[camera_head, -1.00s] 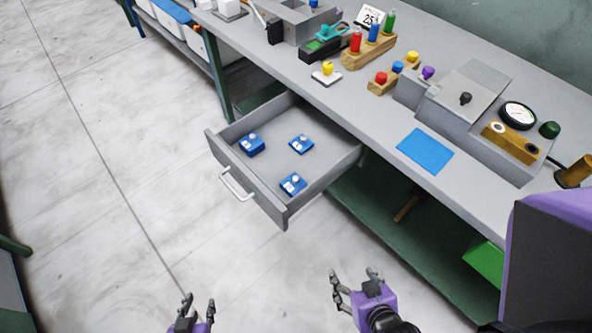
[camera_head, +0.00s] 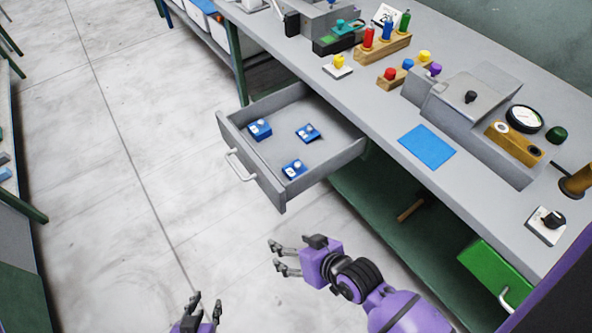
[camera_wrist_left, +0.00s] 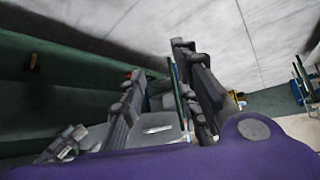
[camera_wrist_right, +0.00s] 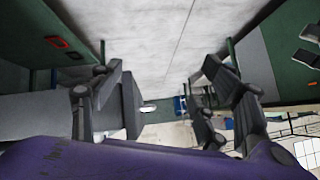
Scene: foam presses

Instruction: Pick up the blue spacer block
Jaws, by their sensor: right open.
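Three blue blocks lie apart in the open grey drawer (camera_head: 238,133): one at the back left (camera_head: 259,129), one at the right (camera_head: 307,132) and one nearer the front (camera_head: 293,170). Each has a pale knob and a white mark. I cannot tell which is the spacer block. My right gripper (camera_head: 275,256) is open and empty, in front of the drawer's near corner and pointing left. My left gripper (camera_head: 207,300) is open and empty over the floor at the bottom edge, partly cut off. Both wrist views show spread fingers; the blocks are not visible there.
The grey workbench (camera_head: 470,215) runs along the right, with a blue mat (camera_head: 427,147), a press (camera_head: 480,100) and a wooden peg rack (camera_head: 385,48). The drawer handle (camera_head: 240,165) sticks out.

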